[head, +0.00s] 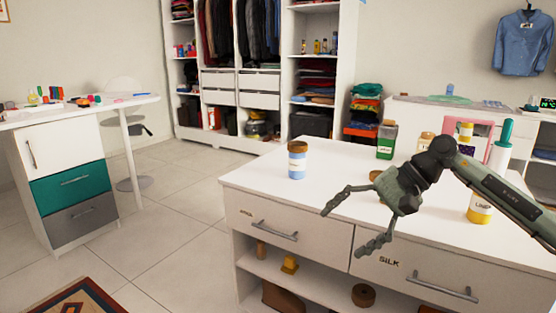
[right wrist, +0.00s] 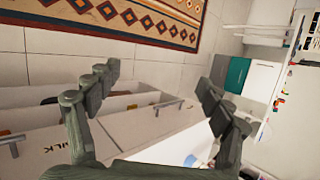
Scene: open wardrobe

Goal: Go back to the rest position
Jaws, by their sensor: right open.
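My right gripper (head: 345,228) is open and empty. In the head view it hangs over the front edge of the white counter (head: 250,178), above its drawers, with its arm coming in from the right. In the right wrist view the two fingers of the right gripper (right wrist: 158,85) are spread wide, with drawer fronts and floor seen between them. My left gripper does not show in either view.
A blue-and-white jar (head: 297,160) stands on the counter's left part. A green container (head: 386,140) and a yellow-white bottle (head: 479,209) stand further right. A desk (head: 60,150) is at left, an open wardrobe (head: 235,85) behind. Floor between them is clear.

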